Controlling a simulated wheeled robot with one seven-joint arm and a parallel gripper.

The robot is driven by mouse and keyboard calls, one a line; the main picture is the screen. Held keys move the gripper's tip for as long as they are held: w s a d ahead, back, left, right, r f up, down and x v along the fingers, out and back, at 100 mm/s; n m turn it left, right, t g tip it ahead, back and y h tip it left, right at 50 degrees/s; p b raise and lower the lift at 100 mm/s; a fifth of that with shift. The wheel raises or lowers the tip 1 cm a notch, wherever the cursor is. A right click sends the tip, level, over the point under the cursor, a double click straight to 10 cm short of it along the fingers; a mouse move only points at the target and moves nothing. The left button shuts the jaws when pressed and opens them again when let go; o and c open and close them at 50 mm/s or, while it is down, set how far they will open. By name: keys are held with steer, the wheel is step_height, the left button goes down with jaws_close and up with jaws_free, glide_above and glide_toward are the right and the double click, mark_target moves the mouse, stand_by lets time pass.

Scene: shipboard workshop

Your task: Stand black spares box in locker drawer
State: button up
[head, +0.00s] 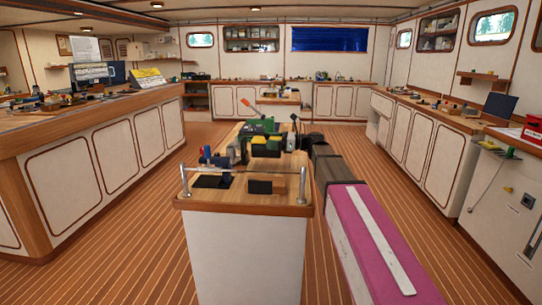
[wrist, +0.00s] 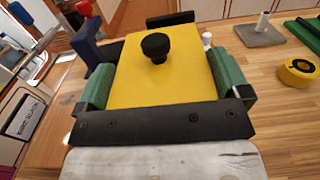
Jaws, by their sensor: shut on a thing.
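In the wrist view a yellow block with a black knob (wrist: 130,75) fills the middle, between the green jaws of my gripper (wrist: 165,75). The jaws are shut on it, and dark edges show behind it. A small black box (head: 259,187) sits at the near end of that bench, beside a wooden block. I cannot tell whether this is the spares box. No open drawer can be made out.
The narrow bench (head: 229,199) has metal posts at its near corners and a dark flat piece (head: 212,181). A yellow tape roll (wrist: 298,71) lies right of the jaws. A white locker (head: 505,220) stands at far right under a red case (head: 533,130). Floor is clear on the left.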

mark_target(271, 154)
steer(key=shift+s+a+f, duration=0.15)
steer(key=shift+s+f, duration=0.15)
steer(key=shift+s, duration=0.2)
steer(key=shift+s+a+f, duration=0.1)
steer(key=shift+s+f, duration=0.2)
steer(key=shift+s, duration=0.2)
steer(key=shift+f, duration=2)
steer(key=o, duration=0.8)
steer(key=shift+f, duration=0.1)
